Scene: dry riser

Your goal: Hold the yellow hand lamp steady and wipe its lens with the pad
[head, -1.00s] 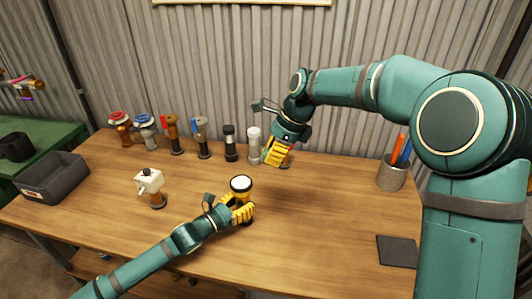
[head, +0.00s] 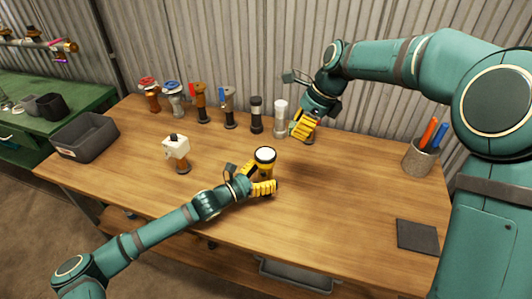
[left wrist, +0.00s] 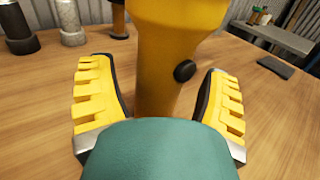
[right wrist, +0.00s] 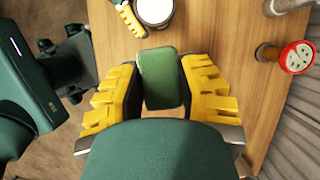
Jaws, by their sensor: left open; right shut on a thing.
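The yellow hand lamp (head: 265,170) stands upright on the table, its round white lens (head: 265,154) facing up. My left gripper (head: 264,187) is open around the lamp's body. In the left wrist view, the lamp body (left wrist: 160,75) stands between the two fingers, with gaps showing on both sides. My right gripper (head: 306,128) is near the back of the table, beside a silver-white cylinder. In the right wrist view it is shut on the green pad (right wrist: 160,78). The lens (right wrist: 154,11) shows beyond the pad there, apart from it. The pad is hard to make out in the head view.
Several valve-like fittings (head: 200,102) and cylinders (head: 281,120) line the table's back. A white-topped fitting (head: 176,148) stands left of the lamp. A grey bin (head: 85,140), a pen cup (head: 420,160) and a dark mat (head: 417,236) lie outward. A red-capped fitting (right wrist: 298,57) is near my right gripper.

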